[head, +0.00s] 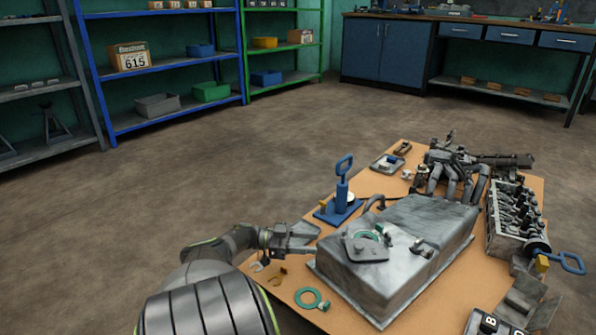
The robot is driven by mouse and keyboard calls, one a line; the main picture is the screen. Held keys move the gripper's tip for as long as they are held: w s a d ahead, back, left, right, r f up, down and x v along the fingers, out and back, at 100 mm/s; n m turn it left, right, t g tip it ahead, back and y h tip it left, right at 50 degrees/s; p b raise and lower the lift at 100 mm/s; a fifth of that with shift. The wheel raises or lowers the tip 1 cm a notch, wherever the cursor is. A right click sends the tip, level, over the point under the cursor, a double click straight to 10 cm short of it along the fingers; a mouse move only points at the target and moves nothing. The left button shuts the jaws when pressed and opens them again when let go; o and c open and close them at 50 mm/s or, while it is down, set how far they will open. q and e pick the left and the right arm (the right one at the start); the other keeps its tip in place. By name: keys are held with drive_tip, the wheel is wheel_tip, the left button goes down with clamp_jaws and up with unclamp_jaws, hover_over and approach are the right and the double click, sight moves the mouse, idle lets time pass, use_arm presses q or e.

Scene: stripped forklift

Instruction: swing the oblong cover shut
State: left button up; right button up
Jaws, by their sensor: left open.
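A grey metal box (425,215) lies on the tan board. On its near left top is a small grey plate with rounded corners (366,252), which looks like the oblong cover. A green ring (380,234) shows beside it, partly hidden. I cannot tell the cover's exact angle or where its hinge is. A small metal fitting (422,248) sits to the right of the cover. My left gripper (314,240) is open and empty, to the left of the cover and apart from it. My right gripper is not in view.
The board (407,300) is crowded. A blue stand with a loop handle (342,195) rises behind the left gripper. A loose green ring (311,299) lies in front. Grey pipes (455,170) and an engine block (515,215) stand at the back and right. The floor left is clear.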

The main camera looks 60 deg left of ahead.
use_arm(q)
drive_tip(key=shift+v, duration=1.45)
